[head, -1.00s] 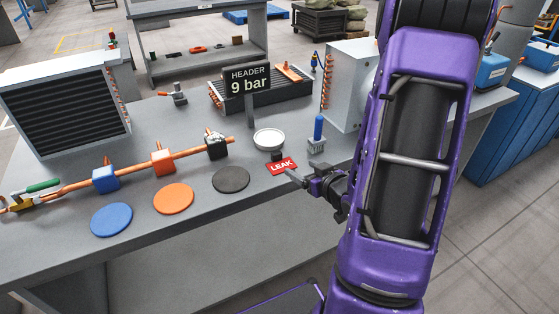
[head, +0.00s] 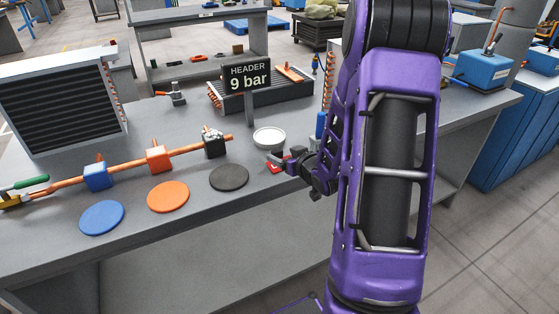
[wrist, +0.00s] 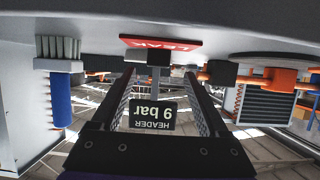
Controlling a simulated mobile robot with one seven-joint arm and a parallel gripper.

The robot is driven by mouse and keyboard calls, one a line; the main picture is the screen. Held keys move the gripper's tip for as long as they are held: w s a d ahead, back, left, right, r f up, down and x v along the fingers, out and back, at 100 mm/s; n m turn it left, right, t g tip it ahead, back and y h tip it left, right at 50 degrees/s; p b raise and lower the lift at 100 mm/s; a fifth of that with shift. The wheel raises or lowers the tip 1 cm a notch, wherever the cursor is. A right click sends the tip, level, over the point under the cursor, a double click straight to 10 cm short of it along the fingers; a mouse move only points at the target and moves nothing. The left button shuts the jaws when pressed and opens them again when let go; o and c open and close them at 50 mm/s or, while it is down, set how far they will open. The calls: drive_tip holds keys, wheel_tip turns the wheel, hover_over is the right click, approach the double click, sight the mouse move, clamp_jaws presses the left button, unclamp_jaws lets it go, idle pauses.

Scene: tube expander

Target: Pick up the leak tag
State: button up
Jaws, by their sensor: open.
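The leak tag (wrist: 160,43) is a red plate with white LEAK lettering, upside down in the wrist view. A small dark block (wrist: 159,56) shows against it. The tag lies near the bench's front edge. In the head view my gripper largely covers it, and only a red bit of the tag (head: 272,167) shows. My gripper (head: 284,161) is low over the bench at the tag. In the wrist view my gripper (wrist: 160,76) has its two fingers spread apart.
A white dish (head: 270,138) stands just behind the tag. A blue-handled brush (wrist: 60,98) stands close by. The HEADER 9 bar sign (head: 247,78) rises behind. Black (head: 229,177), orange (head: 168,197) and blue (head: 102,217) discs lie left, before a copper pipe (head: 127,165) with blocks.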

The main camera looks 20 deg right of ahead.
sight(279, 154)
drive_tip(key=x, duration=0.5)
drive_tip(key=shift+d+f, duration=0.15)
drive_tip(key=shift+f, duration=0.2)
clamp_jaws()
